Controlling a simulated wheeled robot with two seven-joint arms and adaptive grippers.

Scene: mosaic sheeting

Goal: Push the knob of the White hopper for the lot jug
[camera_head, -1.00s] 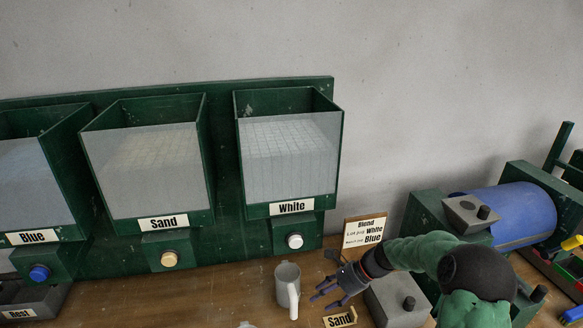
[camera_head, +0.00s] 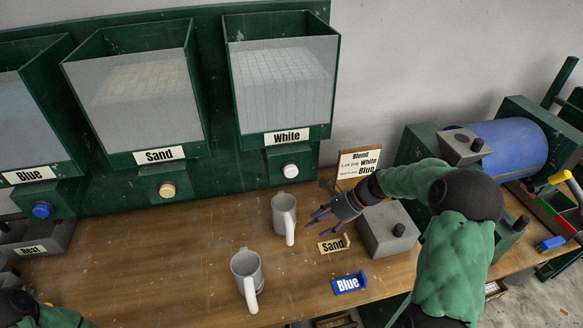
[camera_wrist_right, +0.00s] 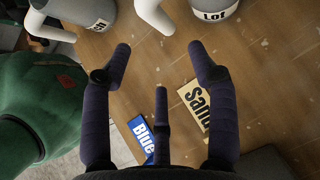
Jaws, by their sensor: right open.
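The White hopper (camera_head: 284,90) hangs on the green board, filled with pale tiles. Its round white knob (camera_head: 290,170) sits on a green block below the label. The lot jug (camera_head: 283,215) stands upright on the bench below and slightly left of that knob; its "Lot" label shows in the right wrist view (camera_wrist_right: 214,14). My right gripper (camera_head: 318,211) is open and empty, just right of the lot jug and below the knob, apart from the knob. Its spread fingers also show in the right wrist view (camera_wrist_right: 159,62). My left gripper is out of view.
A second grey jug (camera_head: 245,270) stands nearer the front. Sand (camera_head: 333,244) and Blue (camera_head: 349,284) tags lie right of the jugs. A grey block (camera_head: 386,232), an instruction card (camera_head: 358,161) and a blue drum (camera_head: 508,150) stand right. The bench left of the jugs is clear.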

